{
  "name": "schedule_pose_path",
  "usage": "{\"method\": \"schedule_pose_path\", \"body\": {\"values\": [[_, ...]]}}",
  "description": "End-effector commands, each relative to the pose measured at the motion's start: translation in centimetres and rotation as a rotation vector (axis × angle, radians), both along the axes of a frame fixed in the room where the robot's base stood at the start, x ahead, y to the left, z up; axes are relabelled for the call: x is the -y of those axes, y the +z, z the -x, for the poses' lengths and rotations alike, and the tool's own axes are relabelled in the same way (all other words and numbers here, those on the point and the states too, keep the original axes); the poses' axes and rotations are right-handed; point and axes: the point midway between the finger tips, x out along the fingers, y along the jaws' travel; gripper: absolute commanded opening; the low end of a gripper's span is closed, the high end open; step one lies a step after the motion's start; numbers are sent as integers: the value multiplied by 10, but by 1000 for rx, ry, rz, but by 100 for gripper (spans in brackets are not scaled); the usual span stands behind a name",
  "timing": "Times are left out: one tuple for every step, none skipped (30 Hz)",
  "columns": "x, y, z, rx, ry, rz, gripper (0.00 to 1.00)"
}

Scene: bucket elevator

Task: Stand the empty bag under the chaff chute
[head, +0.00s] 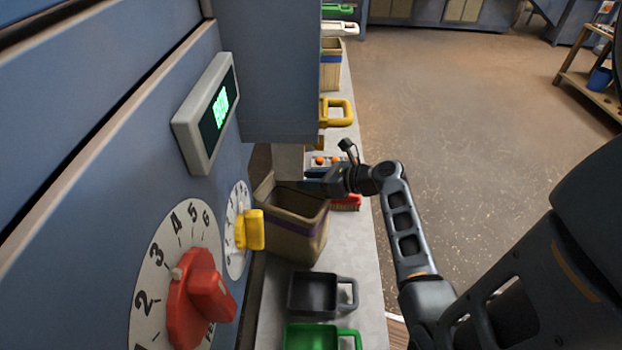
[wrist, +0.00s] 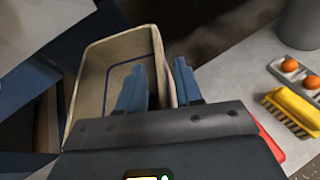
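A brown open-topped bag (head: 297,238) with a purple band stands upright on the grey bench beside the blue machine. In the wrist view the bag (wrist: 92,85) looks empty, with a blue line inside. My gripper (head: 308,186) is at the bag's far rim. In the wrist view its fingers (wrist: 160,82) stand apart around the bag's right wall, the left one inside and the right one outside. A gap shows between them, so it looks open. A pale spout-like part (head: 288,161) hangs under the blue housing, just behind the bag; I cannot tell whether it is the chaff chute.
Black (head: 316,293) and green (head: 312,337) scoops stand in front of the bag. Red (head: 196,298) and yellow (head: 249,230) dial knobs project at left.

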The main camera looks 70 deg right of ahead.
Motion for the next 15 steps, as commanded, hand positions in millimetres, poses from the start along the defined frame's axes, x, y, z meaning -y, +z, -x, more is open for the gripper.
{"method": "schedule_pose_path", "body": {"values": [[0, 0, 0, 0, 0, 0, 35], [0, 1, 0, 0, 0, 0, 35], [0, 3, 0, 0, -1, 0, 35], [0, 3, 2, 0, -1, -1, 35], [0, 4, 4, 0, -2, 0, 35], [0, 7, 9, 1, -3, 0, 35], [0, 8, 12, 1, -2, 1, 35], [-1, 10, 17, 1, -2, 0, 35], [-1, 13, 24, 1, -3, 0, 35], [-2, 15, 29, 1, -2, 0, 35], [-2, 18, 35, 1, -4, -1, 35], [-2, 21, 43, 1, -3, -1, 35], [-2, 24, 49, 1, -4, -1, 35], [-3, 26, 55, 0, -2, 0, 35], [-3, 29, 62, 0, -3, 0, 35]]}}
